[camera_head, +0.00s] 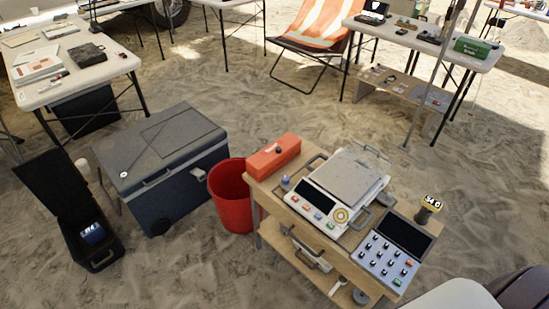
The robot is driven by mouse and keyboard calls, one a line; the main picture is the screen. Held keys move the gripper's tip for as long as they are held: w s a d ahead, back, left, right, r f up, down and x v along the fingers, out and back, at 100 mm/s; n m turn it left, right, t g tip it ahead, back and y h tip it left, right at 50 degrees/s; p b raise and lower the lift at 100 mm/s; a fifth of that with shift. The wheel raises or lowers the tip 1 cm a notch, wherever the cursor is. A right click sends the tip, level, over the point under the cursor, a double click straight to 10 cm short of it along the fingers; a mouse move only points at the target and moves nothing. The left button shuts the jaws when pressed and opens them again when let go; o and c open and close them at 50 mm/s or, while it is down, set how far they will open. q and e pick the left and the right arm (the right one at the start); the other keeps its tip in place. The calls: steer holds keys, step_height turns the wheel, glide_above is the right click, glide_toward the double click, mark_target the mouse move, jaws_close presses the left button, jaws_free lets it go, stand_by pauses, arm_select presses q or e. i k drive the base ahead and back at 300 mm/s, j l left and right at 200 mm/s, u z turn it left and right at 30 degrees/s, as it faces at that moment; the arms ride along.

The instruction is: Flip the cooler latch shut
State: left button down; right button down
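The cooler (158,200) is a large blue-grey box standing on the sand at left centre. Its grey lid (150,140) looks closed. Neither of my grippers can be made out in this view.
The red bucket (231,200) stands beside the cooler. An open black case (103,252) is at its left. A wooden cart (268,205) with a scale (350,180) and red toolbox (273,157) stands at right. Sand in front of the cooler is clear.

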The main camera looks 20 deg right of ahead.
mark_target(198, 173)
steer(key=i+j+z, duration=0.75)
steer(key=j+z, duration=0.2)
steer(key=j, duration=0.25)
steer(key=i+j+z, duration=0.25)
steer(key=j+z, duration=0.25)
steer(key=j, duration=0.25)
